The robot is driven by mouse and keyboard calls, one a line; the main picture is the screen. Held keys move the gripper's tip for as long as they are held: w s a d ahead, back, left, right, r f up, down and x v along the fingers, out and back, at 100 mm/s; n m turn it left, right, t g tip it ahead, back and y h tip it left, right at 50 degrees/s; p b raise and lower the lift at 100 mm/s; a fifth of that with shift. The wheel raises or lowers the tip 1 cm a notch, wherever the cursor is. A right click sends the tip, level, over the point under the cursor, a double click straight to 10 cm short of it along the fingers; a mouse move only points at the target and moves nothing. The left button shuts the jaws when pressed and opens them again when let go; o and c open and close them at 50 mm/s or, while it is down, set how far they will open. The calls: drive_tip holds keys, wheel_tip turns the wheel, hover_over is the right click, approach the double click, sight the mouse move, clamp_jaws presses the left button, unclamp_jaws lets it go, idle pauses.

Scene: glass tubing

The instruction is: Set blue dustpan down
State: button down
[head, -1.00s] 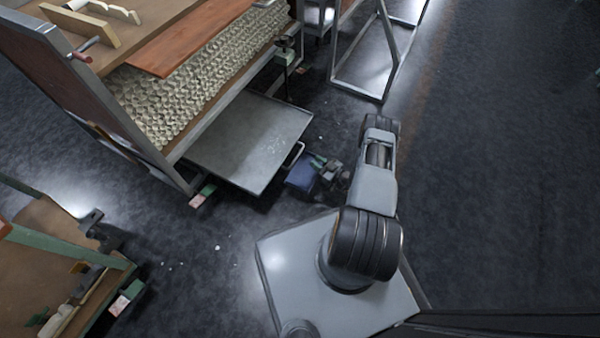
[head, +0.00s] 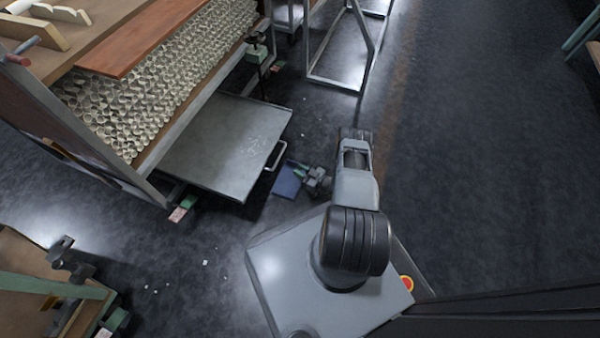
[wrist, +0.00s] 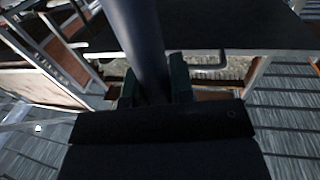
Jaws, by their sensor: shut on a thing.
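The blue dustpan (head: 287,181) shows in the head view just off the right edge of the low metal tray. My gripper (head: 306,174) is at its right side and is shut on it. In the wrist view a dark bluish handle (wrist: 140,45) runs up between the two green-grey fingers of my gripper (wrist: 155,85). I cannot tell whether the pan touches the floor. Its far part is out of the wrist view.
A low metal tray (head: 225,150) with a handle (head: 277,156) juts from under a rack of glass tubing (head: 150,90). Small white bits (head: 205,262) lie on the dark floor. A metal frame (head: 345,85) stands at the back.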

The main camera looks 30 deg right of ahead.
drive_tip(key=c, duration=1)
unclamp_jaws()
